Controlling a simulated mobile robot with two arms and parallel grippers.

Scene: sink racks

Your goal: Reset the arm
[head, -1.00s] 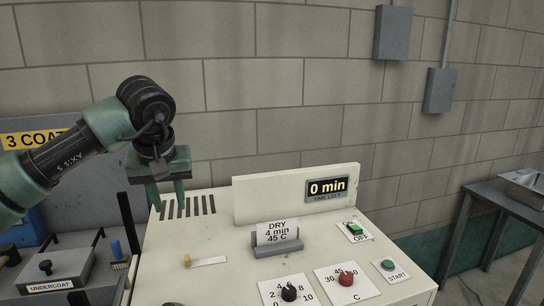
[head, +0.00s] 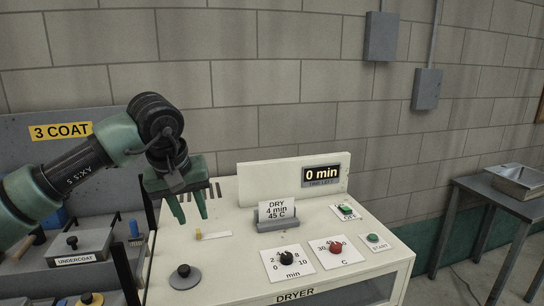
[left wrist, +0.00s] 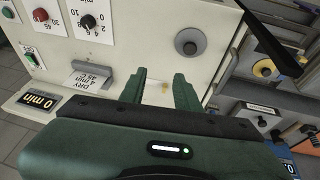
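My left gripper (head: 187,208) is above the left part of the cream dryer panel (head: 235,262). Its two green fingers point down and stand apart with nothing between them. The left wrist view also shows the gripper (left wrist: 160,82) with its fingers spread over the panel surface. A small yellow knob on a white slot (head: 198,234) lies just beyond the fingertips. My right gripper is not in either view.
The dryer has a 0 min display (head: 321,175), a DRY card in a grey holder (head: 277,214), minute knob (head: 285,252), red temperature knob (head: 336,247), green switch (head: 345,209) and start button (head: 373,237). The undercoat box (head: 82,246) is at left.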

